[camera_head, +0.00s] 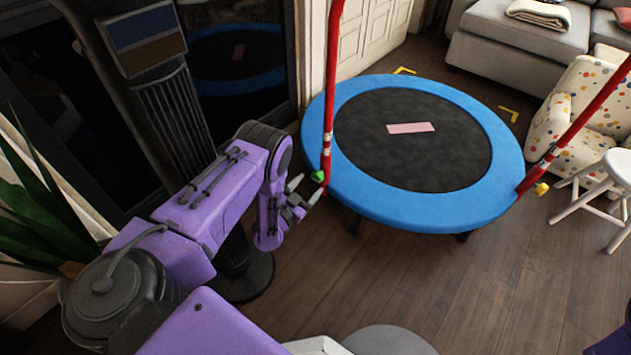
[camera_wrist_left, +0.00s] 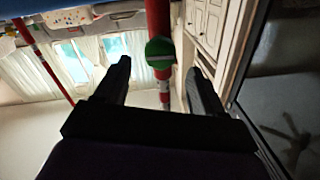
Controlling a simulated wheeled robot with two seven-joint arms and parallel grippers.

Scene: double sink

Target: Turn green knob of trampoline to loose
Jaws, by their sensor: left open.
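The trampoline has a blue padded rim (camera_head: 420,208) and a black mat, with red poles at its sides. The green knob (camera_head: 318,176) sits low on the left red pole (camera_head: 331,80). My left gripper (camera_head: 306,188) is open just beside the knob, with its fingers toward it. In the left wrist view the green knob (camera_wrist_left: 159,49) shows on the red and white pole, ahead of and between the two dark fingertips (camera_wrist_left: 158,68). I see no contact between fingers and knob. My right gripper is not in view.
A white stool (camera_head: 597,187) and a dotted armchair (camera_head: 585,105) stand at the right, a grey sofa (camera_head: 515,45) behind. A dark column stands behind my left arm. The wooden floor (camera_head: 430,285) in front is clear.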

